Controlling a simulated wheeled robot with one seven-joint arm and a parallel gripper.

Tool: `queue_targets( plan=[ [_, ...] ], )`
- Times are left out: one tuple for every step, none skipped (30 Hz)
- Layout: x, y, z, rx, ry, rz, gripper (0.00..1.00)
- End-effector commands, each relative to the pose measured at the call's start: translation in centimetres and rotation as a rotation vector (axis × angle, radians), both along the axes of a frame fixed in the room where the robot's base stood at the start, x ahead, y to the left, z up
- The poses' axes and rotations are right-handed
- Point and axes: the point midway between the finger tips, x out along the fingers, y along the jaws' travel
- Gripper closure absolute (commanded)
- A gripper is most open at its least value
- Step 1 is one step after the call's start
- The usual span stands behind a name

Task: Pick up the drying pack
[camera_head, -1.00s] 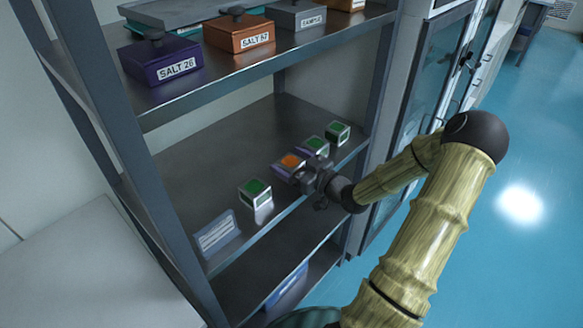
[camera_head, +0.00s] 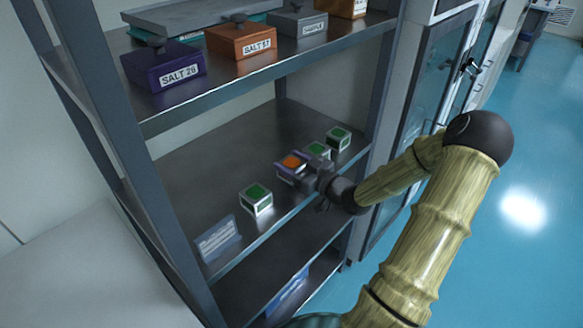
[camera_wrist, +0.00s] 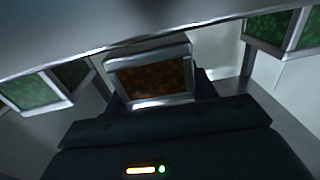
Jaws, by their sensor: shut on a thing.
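My gripper (camera_head: 307,174) reaches in from the right and is shut on this pack. In the wrist view the pack (camera_wrist: 152,77) sits between the dark fingers, its window looking brown. Similar packs with green windows stand near it: one to the left (camera_head: 257,198), one just behind (camera_head: 318,150) and one farther back (camera_head: 338,138).
A label card (camera_head: 217,240) stands at the shelf's front left. The upper shelf (camera_head: 200,103) overhangs, carrying a purple box (camera_head: 163,68), an orange box (camera_head: 240,40) and a grey box (camera_head: 297,24). A rack post (camera_head: 378,80) stands close to the right. The shelf behind the packs is clear.

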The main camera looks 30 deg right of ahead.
Motion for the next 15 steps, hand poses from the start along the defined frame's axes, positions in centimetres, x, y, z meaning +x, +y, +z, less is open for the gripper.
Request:
queue_targets(
  plan=[
    [0.0, 0.0, 1.0, -0.003, -0.002, 0.0, 0.7],
    [0.0, 0.0, 1.5, -0.005, -0.003, 0.0, 0.7],
    [0.0, 0.0, 2.3, -0.005, -0.003, 0.0, 0.7],
    [0.0, 0.0, 2.8, -0.006, -0.004, 0.0, 0.7],
    [0.0, 0.0, 3.4, -0.005, -0.003, 0.0, 0.7],
    [0.0, 0.0, 4.2, -0.006, -0.004, 0.0, 0.7],
    [0.0, 0.0, 4.7, -0.006, -0.004, 0.0, 0.7],
    [0.0, 0.0, 5.3, -0.006, -0.004, 0.0, 0.7],
    [0.0, 0.0, 5.9, -0.005, -0.003, 0.0, 0.7],
    [0.0, 0.0, 6.4, -0.006, -0.004, 0.0, 0.7],
    [0.0, 0.0, 6.8, -0.004, -0.004, 0.0, 0.7],
    [0.0, 0.0, 7.3, -0.005, -0.004, 0.0, 0.7],
    [0.0, 0.0, 7.6, -0.004, -0.004, 0.0, 0.7],
    [0.0, 0.0, 7.9, -0.002, -0.003, 0.001, 0.7],
    [0.0, 0.0, 8.1, -0.002, -0.003, 0.001, 0.7]
  ],
)
